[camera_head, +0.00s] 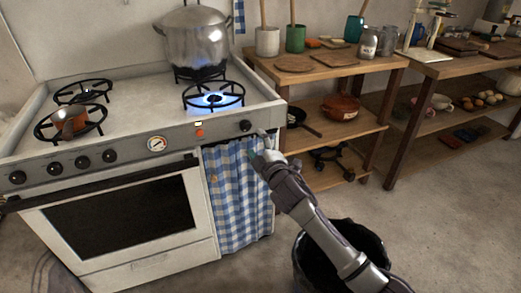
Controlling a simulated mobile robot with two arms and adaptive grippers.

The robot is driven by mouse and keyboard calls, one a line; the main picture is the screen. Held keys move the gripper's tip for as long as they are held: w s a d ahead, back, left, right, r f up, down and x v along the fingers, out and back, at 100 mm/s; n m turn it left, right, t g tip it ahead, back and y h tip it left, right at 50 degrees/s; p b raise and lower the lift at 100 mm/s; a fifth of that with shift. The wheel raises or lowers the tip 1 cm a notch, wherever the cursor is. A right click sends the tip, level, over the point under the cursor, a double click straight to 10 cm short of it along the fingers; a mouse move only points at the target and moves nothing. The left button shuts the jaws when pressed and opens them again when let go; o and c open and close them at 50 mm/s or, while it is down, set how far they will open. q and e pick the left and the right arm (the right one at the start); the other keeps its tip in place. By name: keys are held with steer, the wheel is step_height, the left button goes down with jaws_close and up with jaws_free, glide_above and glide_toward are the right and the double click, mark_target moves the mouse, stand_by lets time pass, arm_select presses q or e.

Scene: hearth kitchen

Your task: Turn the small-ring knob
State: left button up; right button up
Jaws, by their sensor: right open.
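The white stove (130,270) stands at the left with a grey front panel. A single black knob (246,126) sits at the panel's right end, below a burner (213,98) lit with a blue flame. Several more black knobs, one of them here (82,162), line the panel's left half. No label tells which is the small-ring knob. My right gripper (261,148) is open and empty, just below and right of the right-end knob, in front of the checked curtain. It appears apart from the knob. My left gripper is out of view.
A large steel pot (193,40) stands on the back right burner. A copper-coloured pot (70,123) is at the front left burner. A blue checked curtain (235,195) hangs below the panel. A wooden shelf (330,128) stands to the right. A dark round container (375,243) is below my right arm.

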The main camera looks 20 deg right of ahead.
steer(key=shift+s+d, duration=0.1)
steer(key=shift+s, duration=1.35)
steer(key=shift+f, duration=0.1)
